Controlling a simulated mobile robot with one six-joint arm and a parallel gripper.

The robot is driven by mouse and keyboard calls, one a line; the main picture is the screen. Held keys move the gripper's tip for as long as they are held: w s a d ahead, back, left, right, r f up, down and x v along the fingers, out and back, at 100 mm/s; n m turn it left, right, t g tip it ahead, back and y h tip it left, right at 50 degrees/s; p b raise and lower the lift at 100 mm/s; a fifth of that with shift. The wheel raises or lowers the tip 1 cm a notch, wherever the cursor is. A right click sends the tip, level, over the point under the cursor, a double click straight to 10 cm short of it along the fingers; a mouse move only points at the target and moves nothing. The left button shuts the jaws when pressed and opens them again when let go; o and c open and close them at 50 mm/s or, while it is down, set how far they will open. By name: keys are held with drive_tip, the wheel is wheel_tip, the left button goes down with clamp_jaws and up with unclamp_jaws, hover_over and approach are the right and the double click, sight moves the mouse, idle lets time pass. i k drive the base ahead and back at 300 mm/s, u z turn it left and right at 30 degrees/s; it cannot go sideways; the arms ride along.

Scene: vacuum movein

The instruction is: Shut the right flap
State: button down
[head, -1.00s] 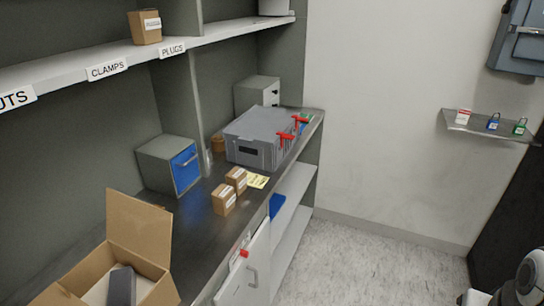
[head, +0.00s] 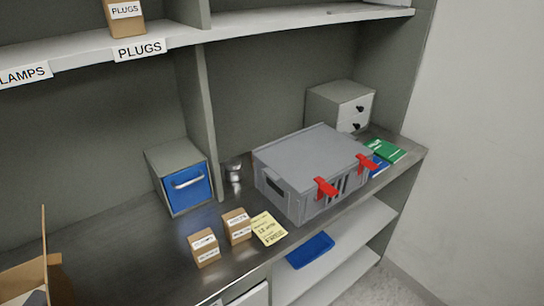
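An open cardboard box (head: 20,281) sits on the counter at the lower left, cut off by the picture's left and bottom edges. One brown flap (head: 44,240) stands upright and shows nearly edge-on as a thin strip. A lower piece of brown cardboard (head: 60,285) shows to the right of it. I cannot tell from this view which piece is the right flap. The inside of the box is mostly out of view. My gripper is not in view.
Two small cartons (head: 205,249) and a yellow note (head: 268,229) lie right of the box. A blue-fronted bin (head: 187,187), a grey case (head: 312,160) with red latches and a drawer unit (head: 338,104) stand farther back. Bare counter (head: 135,240) lies between box and bin.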

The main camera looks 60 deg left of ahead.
sight(50, 260)
drive_tip(key=u, duration=0.1)
drive_tip(key=i, duration=0.65)
drive_tip(key=u, duration=1.2)
drive_tip(key=k, duration=0.1)
drive_tip(key=u, duration=2.9)
drive_tip(key=k, duration=0.4)
drive_tip(key=z, duration=0.2)
drive_tip(key=i, duration=0.75)
drive_tip(key=u, duration=0.1)
